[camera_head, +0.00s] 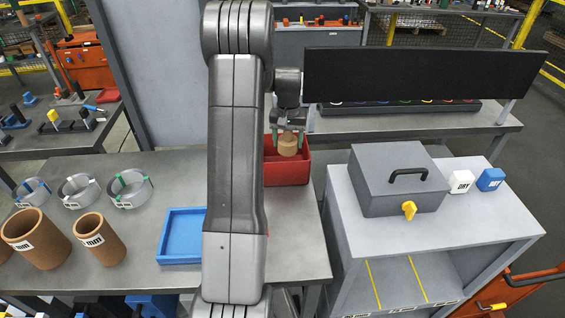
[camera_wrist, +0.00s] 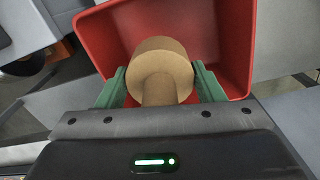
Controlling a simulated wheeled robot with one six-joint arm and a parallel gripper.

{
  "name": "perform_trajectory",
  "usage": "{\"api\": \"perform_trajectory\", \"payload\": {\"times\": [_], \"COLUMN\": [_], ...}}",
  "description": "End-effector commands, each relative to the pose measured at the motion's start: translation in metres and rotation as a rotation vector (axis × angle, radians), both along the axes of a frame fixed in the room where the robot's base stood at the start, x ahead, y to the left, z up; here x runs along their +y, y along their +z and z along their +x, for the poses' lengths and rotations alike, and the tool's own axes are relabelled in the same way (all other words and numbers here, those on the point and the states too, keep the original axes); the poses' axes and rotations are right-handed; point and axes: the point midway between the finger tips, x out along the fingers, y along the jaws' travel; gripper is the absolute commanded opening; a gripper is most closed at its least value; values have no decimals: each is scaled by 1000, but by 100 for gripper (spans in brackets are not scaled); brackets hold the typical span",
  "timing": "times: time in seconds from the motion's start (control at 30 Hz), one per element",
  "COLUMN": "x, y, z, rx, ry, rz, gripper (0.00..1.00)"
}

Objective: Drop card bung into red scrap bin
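The card bung (camera_head: 287,148) is a light brown, stepped cylinder. My gripper (camera_head: 288,139) is shut on it, and it sits between the green fingers in the wrist view (camera_wrist: 159,70). The red scrap bin (camera_head: 285,174) stands on the grey bench, behind and right of the blue tray. The bung is over the bin's opening, around rim height in the head view; its exact height above the floor of the bin cannot be told. In the wrist view the bin's red inside (camera_wrist: 220,35) lies behind the bung.
A blue tray (camera_head: 183,236) lies on the bench. Brown card tubes (camera_head: 101,239) and several grey rings (camera_head: 130,188) stand at the left. A grey lidded box (camera_head: 397,178) is on the cabinet to the right. A black panel (camera_head: 405,74) stands behind it.

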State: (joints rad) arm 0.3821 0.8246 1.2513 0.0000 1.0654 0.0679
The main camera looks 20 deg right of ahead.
Motion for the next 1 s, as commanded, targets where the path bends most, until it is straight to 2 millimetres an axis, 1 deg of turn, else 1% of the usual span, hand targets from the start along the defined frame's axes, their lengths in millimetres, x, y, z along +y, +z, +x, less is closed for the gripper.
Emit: {"api": "perform_trajectory", "payload": {"times": [0.03, 0.1, 0.13, 0.4, 0.53, 0.67, 0.9, 1.0], "x": [0, 0, 0, 0, 0, 0, 0, 0], "y": [0, 0, 0, 1, 9, 32, 88, 107], "z": [0, 0, 0, 0, 1, 1, 1, 1], "rx": [0, 0, 0, 0, -2, -5, -5, -4], "ry": [0, 0, 0, 0, 0, 0, 0, 0], "rz": [0, 0, 0, 0, -1, -2, -3, -2], "gripper": [71, 84, 86, 86, 86, 86, 86, 86]}}
